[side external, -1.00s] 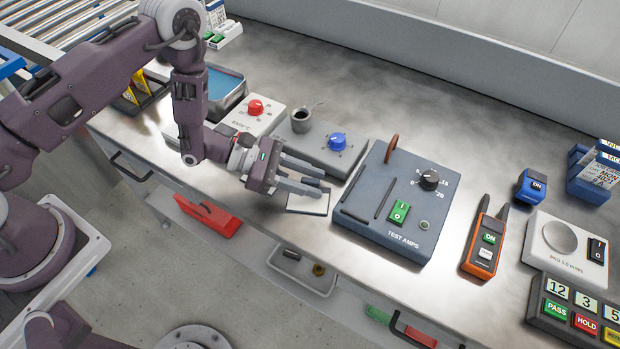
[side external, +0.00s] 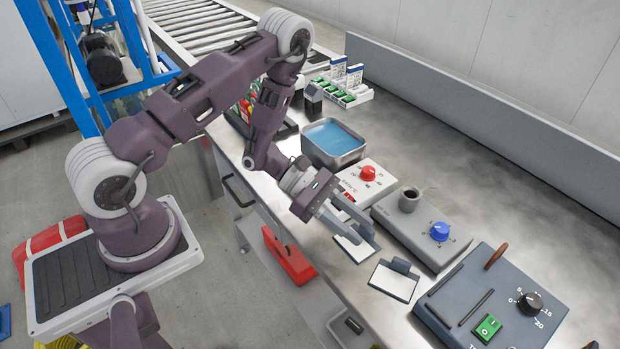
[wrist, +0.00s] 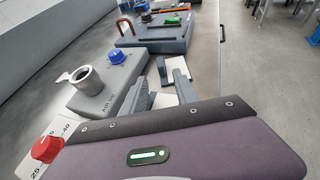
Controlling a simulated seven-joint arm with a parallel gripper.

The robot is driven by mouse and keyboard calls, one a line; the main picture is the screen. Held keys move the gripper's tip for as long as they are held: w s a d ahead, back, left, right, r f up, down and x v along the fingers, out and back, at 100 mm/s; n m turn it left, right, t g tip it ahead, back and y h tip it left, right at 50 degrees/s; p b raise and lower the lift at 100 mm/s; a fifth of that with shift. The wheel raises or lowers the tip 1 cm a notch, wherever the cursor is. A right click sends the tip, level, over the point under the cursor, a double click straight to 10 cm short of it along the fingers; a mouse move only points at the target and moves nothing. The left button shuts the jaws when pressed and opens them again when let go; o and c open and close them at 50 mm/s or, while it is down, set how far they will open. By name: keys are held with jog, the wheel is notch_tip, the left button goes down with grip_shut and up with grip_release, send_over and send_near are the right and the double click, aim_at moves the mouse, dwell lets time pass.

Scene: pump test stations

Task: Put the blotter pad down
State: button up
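My gripper (side external: 369,246) is low over the bench's front part, fingers pointing right and spread with a gap between them. A white blotter pad (side external: 355,251) with a dark edge lies at the fingers, partly covered by them. In the wrist view its white face (wrist: 165,100) shows between the two fingers (wrist: 163,94). I cannot tell whether the fingers grip it or whether it touches the bench. A second white pad (side external: 391,282) with a dark blue grip lies on the bench just beyond the fingertips; it also shows in the wrist view (wrist: 178,70).
The dark blue test box (side external: 490,300) stands right of the second pad. The grey unit with the blue knob (side external: 415,225), the red-knob unit (side external: 365,183) and a metal tray of blue liquid (side external: 333,143) stand behind. The bench's front edge (side external: 335,290) is close.

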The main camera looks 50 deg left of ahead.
jog(key=s+d+r+m+g, duration=0.2)
jog(key=s+r+m, duration=0.15)
jog(key=r, duration=0.35)
jog(key=s+d+r+m+g, duration=0.2)
jog(key=s+r+m+g, duration=0.1)
jog(key=r+m, duration=0.3)
jog(key=s+d+r+m+g, duration=0.2)
jog(key=s+r+m, duration=0.15)
jog(key=r, duration=0.45)
jog(key=s+a+r+m+t+y, duration=0.3)
jog(key=s+a+m+y, duration=0.1)
jog(key=s+a+y, duration=0.1)
jog(key=s+a+r+m+t+y, duration=0.3)
jog(key=s+a+m+t+y, duration=0.1)
jog(key=s+a+m+y, duration=0.1)
jog(key=s+a+y, duration=0.1)
jog(key=a+y, duration=0.1)
jog(key=a, duration=0.1)
jog(key=shift+a+r+m+y, duration=0.3)
jog(key=shift+r, duration=0.1)
